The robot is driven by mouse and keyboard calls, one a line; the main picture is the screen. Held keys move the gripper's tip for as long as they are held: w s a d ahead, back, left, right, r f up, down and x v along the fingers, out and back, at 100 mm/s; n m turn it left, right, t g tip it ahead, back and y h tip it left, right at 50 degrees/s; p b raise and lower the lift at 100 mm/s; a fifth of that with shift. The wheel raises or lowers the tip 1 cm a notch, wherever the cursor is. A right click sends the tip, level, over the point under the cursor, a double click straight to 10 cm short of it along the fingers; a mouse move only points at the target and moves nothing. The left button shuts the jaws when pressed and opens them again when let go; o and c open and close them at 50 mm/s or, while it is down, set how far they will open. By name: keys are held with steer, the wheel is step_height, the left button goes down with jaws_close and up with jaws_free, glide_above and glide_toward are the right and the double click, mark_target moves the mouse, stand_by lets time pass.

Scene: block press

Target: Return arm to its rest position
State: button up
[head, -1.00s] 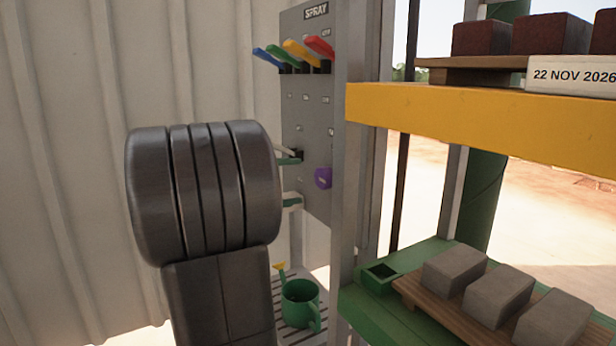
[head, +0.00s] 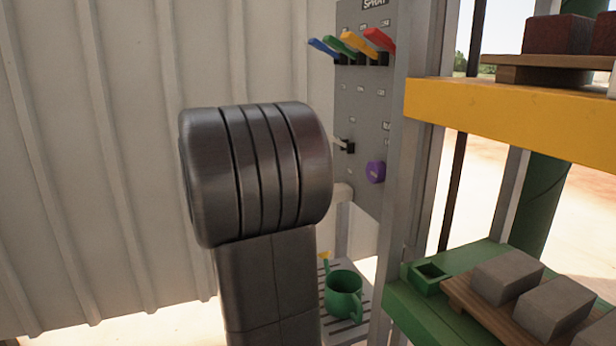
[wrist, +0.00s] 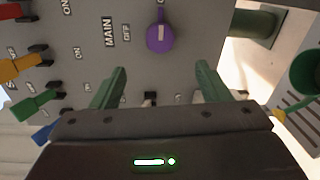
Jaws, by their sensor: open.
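My gripper (wrist: 160,70) shows in the wrist view with its two green fingers spread apart and nothing between them. It faces the grey control panel (wrist: 190,50); a gap seems to lie between the fingertips and the panel. In the head view my dark arm link fills the middle and hides the gripper. The panel (head: 358,110) there carries blue, green, yellow and red levers (head: 350,44), a small pale lever (head: 343,146) and a purple knob (head: 375,172). The purple knob also shows in the wrist view (wrist: 160,37), near the word MAIN.
A green watering can (head: 343,292) stands on a slatted shelf below the panel. A yellow beam (head: 510,110) and grey upright (head: 403,170) stand to the right, with grey blocks (head: 508,275) on a wooden board. A corrugated wall (head: 90,150) is at the left.

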mark_target(372, 172)
steer(key=b+x, duration=0.2)
steer(key=x, duration=1.1)
steer(key=shift+w+d+b, duration=0.1)
steer(key=shift+d+b, duration=0.15)
steer(key=shift+b, duration=0.15)
